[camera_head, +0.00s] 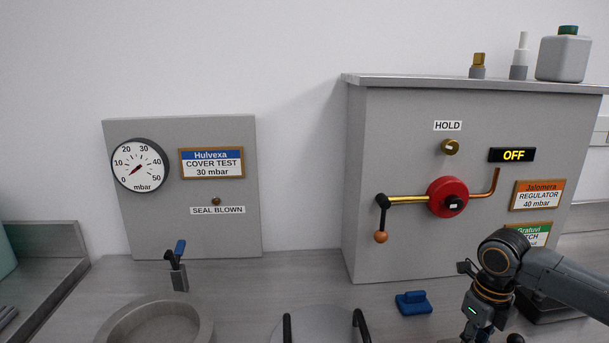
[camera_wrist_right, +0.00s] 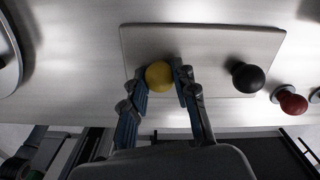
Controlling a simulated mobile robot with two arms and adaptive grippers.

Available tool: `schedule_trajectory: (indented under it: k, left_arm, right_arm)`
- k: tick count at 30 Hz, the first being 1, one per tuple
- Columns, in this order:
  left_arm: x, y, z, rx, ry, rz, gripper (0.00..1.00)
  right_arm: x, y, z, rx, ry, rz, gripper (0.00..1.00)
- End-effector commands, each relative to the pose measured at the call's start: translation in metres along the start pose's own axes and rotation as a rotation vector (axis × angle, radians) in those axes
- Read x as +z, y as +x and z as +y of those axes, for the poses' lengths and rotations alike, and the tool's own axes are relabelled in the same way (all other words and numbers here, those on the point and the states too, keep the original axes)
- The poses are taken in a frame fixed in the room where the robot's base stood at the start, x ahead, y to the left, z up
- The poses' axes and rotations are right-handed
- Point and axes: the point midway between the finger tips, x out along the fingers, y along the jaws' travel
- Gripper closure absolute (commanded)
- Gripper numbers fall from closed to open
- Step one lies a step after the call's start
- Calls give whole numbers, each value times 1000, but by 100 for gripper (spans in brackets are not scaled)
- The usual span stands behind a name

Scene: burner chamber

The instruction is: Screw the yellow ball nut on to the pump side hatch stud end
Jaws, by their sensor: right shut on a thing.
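The yellow ball nut (camera_wrist_right: 159,76) is between the fingertips of my right gripper (camera_wrist_right: 160,82) in the wrist view, and the gripper is shut on it. The ball is over or at a flat grey plate (camera_wrist_right: 200,40); I cannot tell whether it touches the plate. In the head view my right gripper's wrist comes in from the right at the lower edge; its fingertips and the yellow ball are out of frame. My left gripper is in neither view. I cannot make out the pump side hatch stud end.
A black ball (camera_wrist_right: 248,78) is at the plate's right, and a red ball (camera_wrist_right: 291,103) is just beyond. A round opening (camera_head: 155,325) and a lid with black handles (camera_head: 320,325) are at the lower front. A blue block (camera_head: 413,303) lies near the regulator cabinet (camera_head: 400,130).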

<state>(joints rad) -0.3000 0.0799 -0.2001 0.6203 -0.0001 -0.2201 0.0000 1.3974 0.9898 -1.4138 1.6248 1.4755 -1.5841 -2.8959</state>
Motion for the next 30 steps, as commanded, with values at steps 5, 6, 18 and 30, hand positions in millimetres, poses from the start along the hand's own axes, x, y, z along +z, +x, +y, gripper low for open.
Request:
schedule_trajectory:
  k: [5,6,18,30]
  left_arm:
    - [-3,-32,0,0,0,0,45]
    - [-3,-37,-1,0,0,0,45]
    - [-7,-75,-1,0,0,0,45]
    - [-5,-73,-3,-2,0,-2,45]
  right_arm:
    - [-2,-4,1,2,152,9,100]
    - [-2,-4,1,2,188,9,100]
    - [-1,2,0,-1,508,6,64]
    - [-1,0,0,-1,503,3,45]
